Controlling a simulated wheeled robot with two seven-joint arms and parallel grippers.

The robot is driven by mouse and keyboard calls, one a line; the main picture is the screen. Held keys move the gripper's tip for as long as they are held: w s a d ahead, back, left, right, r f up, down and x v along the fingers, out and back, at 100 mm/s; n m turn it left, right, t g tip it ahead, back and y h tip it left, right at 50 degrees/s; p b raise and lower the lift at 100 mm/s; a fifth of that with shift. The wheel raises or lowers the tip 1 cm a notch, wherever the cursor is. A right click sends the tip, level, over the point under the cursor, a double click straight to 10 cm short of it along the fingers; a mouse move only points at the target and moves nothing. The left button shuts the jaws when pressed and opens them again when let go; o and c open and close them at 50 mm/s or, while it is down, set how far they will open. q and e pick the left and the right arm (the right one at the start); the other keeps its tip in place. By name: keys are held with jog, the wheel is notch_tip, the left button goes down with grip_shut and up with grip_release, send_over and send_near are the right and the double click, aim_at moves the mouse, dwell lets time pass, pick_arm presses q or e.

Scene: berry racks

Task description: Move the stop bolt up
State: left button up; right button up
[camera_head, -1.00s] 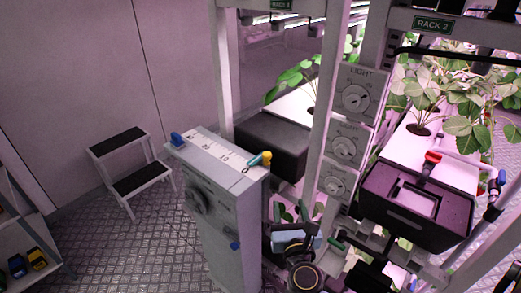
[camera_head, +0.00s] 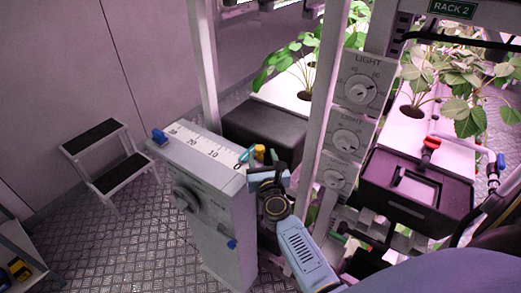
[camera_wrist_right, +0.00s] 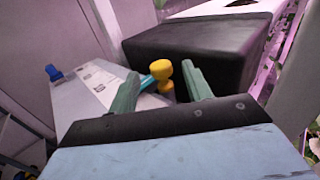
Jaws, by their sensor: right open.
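A grey cabinet (camera_head: 215,205) has a white numbered scale (camera_head: 195,143) on its top. A bolt with a yellow knob (camera_head: 260,152) and a teal shank stands at the scale's low-number end; I take this for the stop bolt. In the wrist view the yellow knob (camera_wrist_right: 162,70) and teal shank (camera_wrist_right: 149,82) show between my fingers. My right gripper (camera_head: 261,160) is open, with its green fingers on either side of the knob and apart from it as far as I see. Whether the fingers touch the shank is hidden. My left gripper is out of view.
A blue block (camera_head: 159,137) sits at the scale's other end. A dial (camera_head: 185,195) and blue knob (camera_head: 232,244) are on the cabinet's front. A black box (camera_head: 265,130) stands close behind, and a rack post with light dials (camera_head: 361,90) on the right. A step stool (camera_head: 108,160) stands left.

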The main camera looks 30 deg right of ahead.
aim_at(260, 151)
jog(key=shift+x, duration=1.15)
jog(key=shift+w+d, duration=0.15)
jog(key=shift+w, duration=0.25)
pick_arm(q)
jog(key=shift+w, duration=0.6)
pick_arm(e)
grip_shut()
